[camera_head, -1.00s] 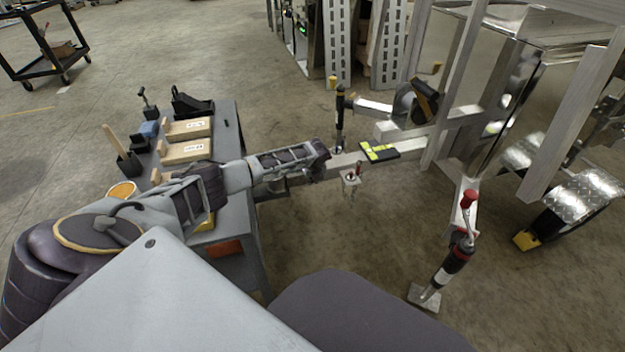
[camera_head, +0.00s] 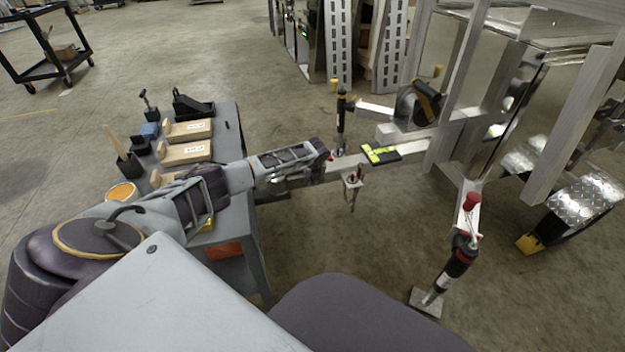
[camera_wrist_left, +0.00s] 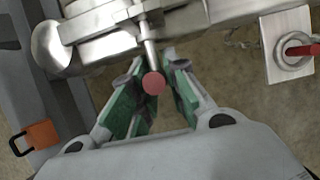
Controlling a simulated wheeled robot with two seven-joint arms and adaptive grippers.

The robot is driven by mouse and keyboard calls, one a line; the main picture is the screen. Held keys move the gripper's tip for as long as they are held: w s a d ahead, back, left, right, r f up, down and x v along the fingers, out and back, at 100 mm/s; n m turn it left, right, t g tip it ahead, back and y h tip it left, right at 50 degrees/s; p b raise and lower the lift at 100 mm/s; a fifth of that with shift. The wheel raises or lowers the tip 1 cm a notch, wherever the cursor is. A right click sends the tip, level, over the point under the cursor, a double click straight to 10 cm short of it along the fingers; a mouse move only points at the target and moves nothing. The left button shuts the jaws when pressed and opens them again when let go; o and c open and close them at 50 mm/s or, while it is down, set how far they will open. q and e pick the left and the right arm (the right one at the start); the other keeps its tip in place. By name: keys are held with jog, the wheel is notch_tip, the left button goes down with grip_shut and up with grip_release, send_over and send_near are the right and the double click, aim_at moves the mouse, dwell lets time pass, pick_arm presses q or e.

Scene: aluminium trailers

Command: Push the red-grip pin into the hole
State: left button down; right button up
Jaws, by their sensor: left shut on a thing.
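In the left wrist view, the red-grip pin (camera_wrist_left: 153,82) shows its round red end towards the camera. Its bright metal shank runs up to the metal coupler (camera_wrist_left: 105,48) at the trailer tongue's end. The shank's tip and the hole are hidden, so I cannot tell how deep it sits. My left gripper (camera_wrist_left: 153,95) has its green-padded fingers shut around the pin, just short of the coupler. In the head view my left gripper (camera_head: 322,158) is at the tongue's near end and hides the pin. My right gripper is not in view.
A plate with a ring and red handle (camera_wrist_left: 300,50) is beside the tongue. A black-and-yellow tool (camera_head: 381,153) lies on the tongue near an upright black post (camera_head: 341,115). A grey bench (camera_head: 228,150) stands left. A red-topped jack (camera_head: 458,255) stands right.

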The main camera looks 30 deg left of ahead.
pick_arm(q)
jog(key=shift+w+a+b, duration=0.35)
dwell(0.3)
jog(key=c, duration=1.3)
grip_release()
jog(key=shift+r, duration=0.1)
jog(key=shift+v, duration=5.9)
